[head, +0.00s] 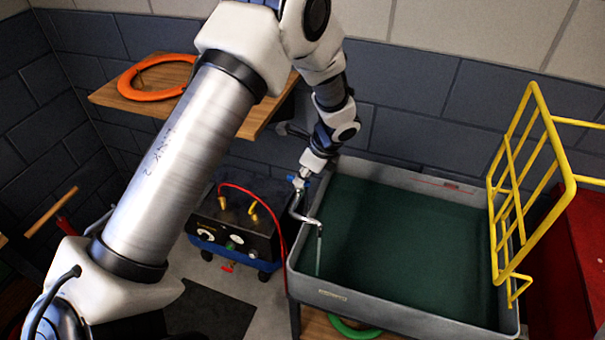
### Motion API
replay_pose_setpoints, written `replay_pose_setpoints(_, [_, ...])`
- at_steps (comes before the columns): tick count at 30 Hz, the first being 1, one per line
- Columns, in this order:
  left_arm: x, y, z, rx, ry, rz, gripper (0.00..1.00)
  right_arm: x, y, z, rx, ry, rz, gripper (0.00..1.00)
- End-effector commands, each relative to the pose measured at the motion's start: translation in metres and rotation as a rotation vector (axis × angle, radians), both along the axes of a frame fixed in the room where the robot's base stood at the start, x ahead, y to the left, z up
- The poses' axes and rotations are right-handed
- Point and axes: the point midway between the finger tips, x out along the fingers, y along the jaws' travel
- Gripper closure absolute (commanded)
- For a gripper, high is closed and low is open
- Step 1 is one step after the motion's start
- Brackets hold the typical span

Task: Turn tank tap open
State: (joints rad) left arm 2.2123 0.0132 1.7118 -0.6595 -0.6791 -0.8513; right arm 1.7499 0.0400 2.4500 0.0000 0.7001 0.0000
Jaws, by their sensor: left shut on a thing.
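The grey tank (378,313) stands at the right of the head view, holding dark green water. The metal tap (306,217) is at its left wall, and its curved spout reaches over the water. A thin pale stream (318,256) shows below the spout end, looking like running water. My left gripper (302,182) points down at the top of the tap and is shut on its blue handle (292,179). The gripper covers part of the handle, so its exact angle is hard to tell. My right gripper is out of view.
A black and blue compressor (238,235) with a red hose (282,240) stands left of the tank. A yellow rack (533,180) rises at the tank's right, beside a red box (575,265). A wooden shelf (125,102) holds an orange ring (140,92).

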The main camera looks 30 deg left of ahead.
Motion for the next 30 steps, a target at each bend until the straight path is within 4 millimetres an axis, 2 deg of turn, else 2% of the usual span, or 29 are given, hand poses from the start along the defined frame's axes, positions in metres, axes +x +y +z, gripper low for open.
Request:
replay_pose_setpoints(9, [0.001,0.0,0.001,0.001,-0.003,0.001,1.0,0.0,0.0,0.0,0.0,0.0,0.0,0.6])
replay_pose_setpoints(10, [0.001,0.0,0.001,0.001,-0.003,0.001,0.84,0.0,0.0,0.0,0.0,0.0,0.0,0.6])
replay_pose_setpoints(12, [0.001,0.0,0.001,0.001,-0.003,0.001,0.62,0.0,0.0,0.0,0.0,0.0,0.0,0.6])
replay_pose_setpoints(23, [0.001,-0.001,0.005,0.001,-0.001,0.001,0.62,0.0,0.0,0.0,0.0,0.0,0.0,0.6])
replay_pose_setpoints(26, [0.003,-0.007,0.019,0.002,-0.004,0.0,0.62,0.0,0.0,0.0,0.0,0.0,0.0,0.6])
replay_pose_setpoints(30, [0.005,-0.019,0.051,0.002,-0.007,0.001,0.62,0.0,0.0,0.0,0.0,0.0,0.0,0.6])
